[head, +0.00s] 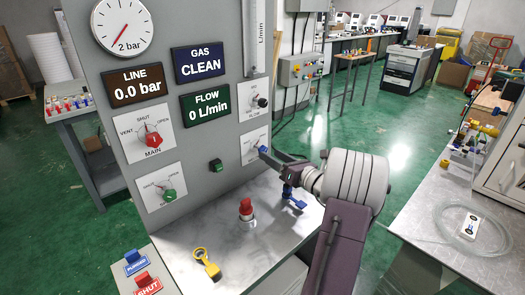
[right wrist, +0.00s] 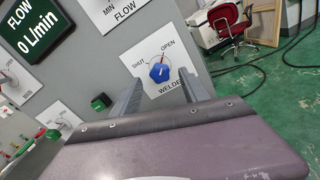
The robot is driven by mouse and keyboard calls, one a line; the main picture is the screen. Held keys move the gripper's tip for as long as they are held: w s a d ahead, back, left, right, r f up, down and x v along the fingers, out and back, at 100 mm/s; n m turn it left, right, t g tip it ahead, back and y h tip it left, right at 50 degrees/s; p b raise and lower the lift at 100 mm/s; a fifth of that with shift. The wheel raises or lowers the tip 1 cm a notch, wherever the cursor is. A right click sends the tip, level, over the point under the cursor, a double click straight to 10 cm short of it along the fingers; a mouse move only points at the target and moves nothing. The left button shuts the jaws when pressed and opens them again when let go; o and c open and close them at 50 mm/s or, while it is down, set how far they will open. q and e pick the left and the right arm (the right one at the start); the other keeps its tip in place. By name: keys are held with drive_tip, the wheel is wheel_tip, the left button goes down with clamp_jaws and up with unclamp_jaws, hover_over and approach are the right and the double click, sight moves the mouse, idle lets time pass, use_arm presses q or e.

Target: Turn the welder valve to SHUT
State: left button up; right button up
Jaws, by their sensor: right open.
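The welder valve is a blue knob (right wrist: 159,72) on a white plate marked SHUT at left and OPEN at upper right. Its pointer appears to be on the OPEN side. In the head view the knob (head: 263,150) sits at the right edge of the grey panel, partly behind my gripper. My right gripper (head: 277,160) is open in front of the plate. In the right wrist view its two fingers (right wrist: 159,80) stand to the left and right of the knob, with gaps on both sides. I cannot tell how far the tips are from the plate. My left gripper is not in view.
The grey panel (head: 225,140) also carries a flow knob (head: 262,102), a red MAIN knob (head: 153,140) and a green knob (head: 169,194).

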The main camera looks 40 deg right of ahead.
sight(265, 151)
drive_tip(key=w, duration=0.4)
drive_tip(key=shift+w+a, duration=0.25)
drive_tip(key=shift+w, duration=0.25)
drive_tip(key=shift+c, duration=0.2)
